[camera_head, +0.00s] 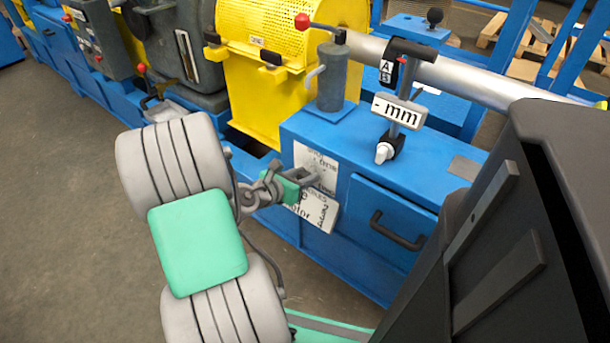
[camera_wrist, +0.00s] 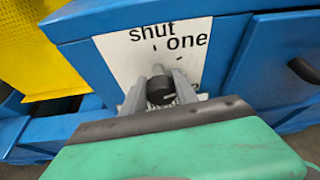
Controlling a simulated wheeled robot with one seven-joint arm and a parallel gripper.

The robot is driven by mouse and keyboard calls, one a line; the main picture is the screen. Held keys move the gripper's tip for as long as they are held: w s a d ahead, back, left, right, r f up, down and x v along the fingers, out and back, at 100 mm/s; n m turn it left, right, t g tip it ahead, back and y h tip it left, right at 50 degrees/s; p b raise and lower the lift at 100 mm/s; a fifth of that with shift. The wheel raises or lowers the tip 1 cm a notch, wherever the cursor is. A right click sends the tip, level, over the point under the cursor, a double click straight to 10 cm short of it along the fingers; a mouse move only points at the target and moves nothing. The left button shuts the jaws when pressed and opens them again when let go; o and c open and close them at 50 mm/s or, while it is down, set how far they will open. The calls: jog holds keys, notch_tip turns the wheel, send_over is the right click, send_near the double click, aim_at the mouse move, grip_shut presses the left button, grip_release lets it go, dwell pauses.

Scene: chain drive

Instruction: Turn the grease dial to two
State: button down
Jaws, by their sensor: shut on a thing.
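The grease dial is a black knob (camera_wrist: 160,91) on a white label plate (camera_wrist: 122,58) on the front of the blue cabinet. The words "shut" and "one" show above and right of the knob; the lower part of the plate is hidden by my gripper. My gripper (camera_wrist: 160,88) is shut on the dial, with a grey finger on each side of it. In the head view my gripper (camera_head: 309,179) meets the plate (camera_head: 315,158), and the knob itself is hard to make out there.
Below the dial plate is a second white label (camera_head: 320,211), partly covered. A drawer with a dark handle (camera_head: 397,231) is to the right. On the cabinet top stand a grey post (camera_head: 332,78) and a gauge marked "mm" (camera_head: 400,111). A yellow guard (camera_head: 255,95) is at the left.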

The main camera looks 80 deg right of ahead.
jog(key=shift+p, duration=0.3)
jog(key=shift+s+a+r+m+t+p, duration=0.1)
jog(key=shift+m+t+p, duration=0.6)
jog(key=shift+m+p, duration=0.3)
jog(key=shift+m+t+h, duration=0.6)
jog(key=shift+m+t, duration=0.1)
jog(key=shift+m, duration=0.5)
jog(key=m+b, duration=0.1)
jog(key=m+t+h, duration=0.1)
jog(key=m, duration=0.1)
jog(key=shift+s+f+h+b, duration=0.1)
jog(key=shift+f+h+b, duration=0.2)
jog(key=shift+f+b, duration=0.1)
jog(key=shift+r+m+t+h+b, duration=0.1)
jog(key=shift+m+t+h+b, duration=0.4)
jog(key=shift+m+b, duration=0.65)
jog(key=c, duration=0.9)
grip_release()
jog(key=shift+c, duration=0.2)
